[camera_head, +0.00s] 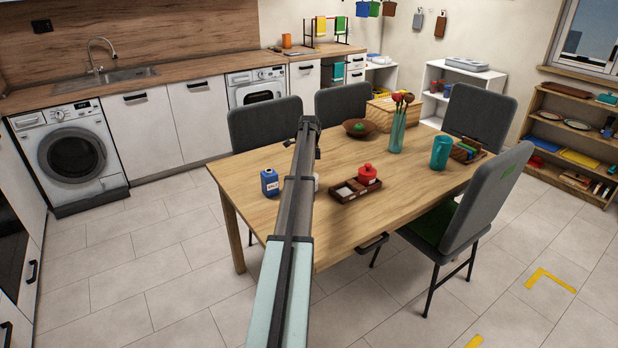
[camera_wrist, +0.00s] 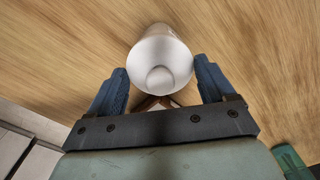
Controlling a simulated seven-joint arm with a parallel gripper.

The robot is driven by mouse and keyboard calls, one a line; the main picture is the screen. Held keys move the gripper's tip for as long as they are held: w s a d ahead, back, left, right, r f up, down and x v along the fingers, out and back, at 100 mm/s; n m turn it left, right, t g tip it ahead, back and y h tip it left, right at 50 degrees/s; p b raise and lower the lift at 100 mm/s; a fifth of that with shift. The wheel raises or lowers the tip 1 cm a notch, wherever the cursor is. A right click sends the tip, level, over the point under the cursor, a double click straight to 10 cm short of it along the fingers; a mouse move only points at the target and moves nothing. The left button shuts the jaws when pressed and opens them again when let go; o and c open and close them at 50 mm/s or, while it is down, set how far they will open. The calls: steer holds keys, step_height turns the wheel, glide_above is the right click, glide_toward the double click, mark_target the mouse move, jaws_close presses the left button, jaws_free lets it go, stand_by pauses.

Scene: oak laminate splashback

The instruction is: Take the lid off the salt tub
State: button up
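A white round tub (camera_wrist: 172,43) with a pale round knob on its lid (camera_wrist: 160,79) stands on the table in the wrist view. I see no label on it there. In the head view only a sliver of a white thing (camera_head: 316,183) shows beside my arm. My gripper (camera_wrist: 160,70) is open, with its blue fingers on either side of the tub and gaps between them and it. In the head view my arm hides most of the gripper. A blue jar (camera_head: 270,183) with a white label stands to the left; the label is too small to read surely.
A dark compartment tray (camera_head: 346,193) with a red lidded pot (camera_head: 367,174) is just right of my arm. A brown bowl (camera_head: 359,128), a glass vase (camera_head: 397,134) and a teal cup (camera_head: 441,153) stand farther back. Chairs surround the table (camera_head: 235,178).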

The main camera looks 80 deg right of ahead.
steer(key=c, duration=0.5)
steer(key=r, duration=0.9)
steer(key=shift+w+d+r, duration=0.15)
steer(key=shift+w+d, duration=0.15)
steer(key=shift+w, duration=0.05)
steer(key=w+d+f, duration=0.4)
steer(key=w+d, duration=0.2)
steer(key=w, duration=0.6)
steer(key=shift+d+f, duration=0.15)
steer(key=shift+f, duration=2.5)
steer(key=shift+d+f, duration=0.1)
steer(key=shift+f, duration=2.5)
